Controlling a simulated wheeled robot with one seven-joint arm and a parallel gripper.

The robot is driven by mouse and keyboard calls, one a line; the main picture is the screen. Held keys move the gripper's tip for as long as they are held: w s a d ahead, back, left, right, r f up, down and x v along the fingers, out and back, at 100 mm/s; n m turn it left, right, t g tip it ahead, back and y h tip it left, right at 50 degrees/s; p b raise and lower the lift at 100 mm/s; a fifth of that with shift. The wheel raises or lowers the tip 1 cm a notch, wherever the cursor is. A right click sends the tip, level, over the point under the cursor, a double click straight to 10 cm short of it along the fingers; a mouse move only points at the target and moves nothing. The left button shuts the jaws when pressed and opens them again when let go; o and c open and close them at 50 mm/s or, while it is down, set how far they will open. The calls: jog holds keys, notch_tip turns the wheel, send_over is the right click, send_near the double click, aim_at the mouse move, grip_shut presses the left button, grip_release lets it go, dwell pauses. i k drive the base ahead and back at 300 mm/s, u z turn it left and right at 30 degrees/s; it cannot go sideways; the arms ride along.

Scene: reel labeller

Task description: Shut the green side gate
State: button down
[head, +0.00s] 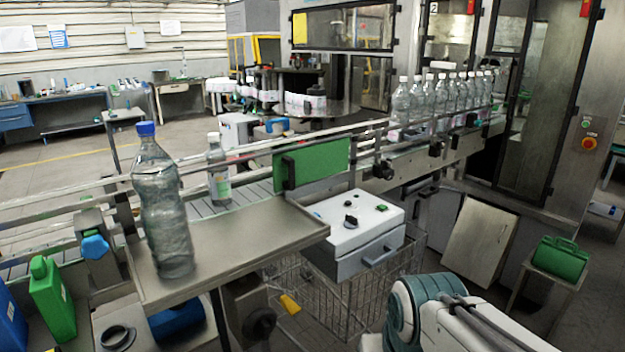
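The green side gate (324,163) is a flat upright green panel at the conveyor's near side, in the middle of the head view. A black handle (288,172) stands at its left end. I cannot tell from this view whether the panel sits flush with the rails or stands out at an angle. My gripper is out of view; only part of my arm shows at the lower right, well below and to the right of the gate.
A steel tray (235,238) with a large blue-capped bottle (162,205) juts out left of the gate. A white control box (352,222) with a drawer sits just below it, above a wire basket (335,300). Several clear bottles (440,100) line the conveyor beyond.

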aim_at(291, 169)
jog(key=z, duration=0.6)
jog(key=i, duration=1.15)
jog(key=u, duration=0.25)
